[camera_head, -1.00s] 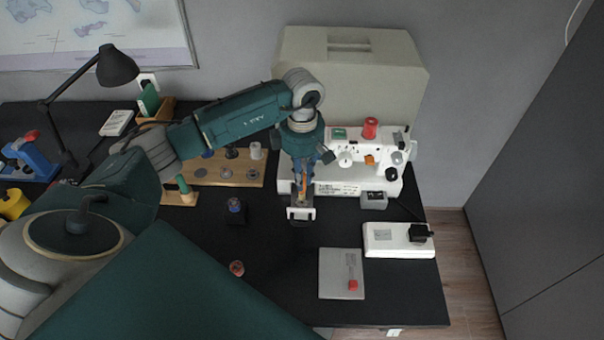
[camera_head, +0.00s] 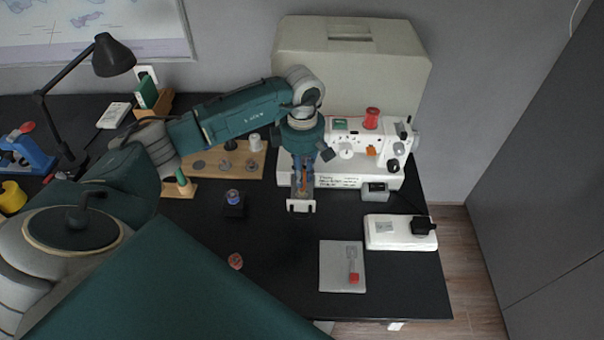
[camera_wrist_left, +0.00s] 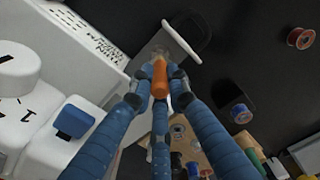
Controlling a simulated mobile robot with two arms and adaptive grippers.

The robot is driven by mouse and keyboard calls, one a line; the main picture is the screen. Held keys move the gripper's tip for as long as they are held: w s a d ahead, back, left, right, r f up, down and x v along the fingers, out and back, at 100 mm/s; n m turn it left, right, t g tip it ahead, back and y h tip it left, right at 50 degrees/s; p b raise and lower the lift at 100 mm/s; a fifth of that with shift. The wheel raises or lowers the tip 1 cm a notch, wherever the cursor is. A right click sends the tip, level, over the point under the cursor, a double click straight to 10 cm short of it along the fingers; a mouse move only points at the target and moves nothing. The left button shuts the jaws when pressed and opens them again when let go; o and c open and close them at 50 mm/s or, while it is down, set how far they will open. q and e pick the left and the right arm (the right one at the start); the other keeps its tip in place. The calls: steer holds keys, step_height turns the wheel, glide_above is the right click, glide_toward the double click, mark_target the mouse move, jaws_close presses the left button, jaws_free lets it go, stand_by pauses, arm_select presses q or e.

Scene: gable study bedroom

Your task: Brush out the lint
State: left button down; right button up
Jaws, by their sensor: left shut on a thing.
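The white sewing machine (camera_head: 345,178) stands at the back of the black desk; it also fills the left of the left wrist view (camera_wrist_left: 85,40). A grey piece with a white end bar (camera_head: 301,207) sticks out in front of its base; the bar also shows in the left wrist view (camera_wrist_left: 182,42). My left gripper (camera_wrist_left: 160,85) is shut on an orange-handled brush (camera_wrist_left: 160,74), pointed down over that grey piece. The brush's tip is hard to make out, and I cannot tell whether it touches. No lint can be made out. My right gripper is not in view.
A wooden spool rack (camera_head: 215,163) stands left of the gripper. A dark block with a blue-topped spool (camera_head: 234,203) and a copper-coloured bobbin (camera_head: 236,261) are on the desk. A grey pad (camera_head: 335,277) holds a red-ended tool. A white foot pedal (camera_head: 385,232) is at right. The front middle is clear.

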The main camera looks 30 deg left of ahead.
arm_select(q)
steer(key=shift+f, duration=0.15)
steer(key=shift+w+d+b, duration=0.2)
steer(key=shift+d+b, duration=0.1)
steer(key=shift+d, duration=0.05)
stand_by(0.5)
steer(key=shift+w+a, duration=0.2)
steer(key=shift+a, duration=0.05)
stand_by(0.4)
steer(key=shift+a+b, duration=0.35)
steer(key=shift+b, duration=0.05)
stand_by(0.4)
steer(key=shift+s+a, duration=0.15)
steer(key=shift+s, duration=0.15)
stand_by(0.3)
steer(key=shift+s, duration=0.35)
stand_by(0.4)
steer(key=shift+s+d, duration=0.15)
steer(key=shift+d, duration=0.15)
stand_by(0.6)
steer(key=shift+d, duration=0.3)
stand_by(0.4)
steer(key=shift+w+d+b, duration=0.2)
steer(key=shift+w+b, duration=0.1)
steer(key=shift+b, duration=0.1)
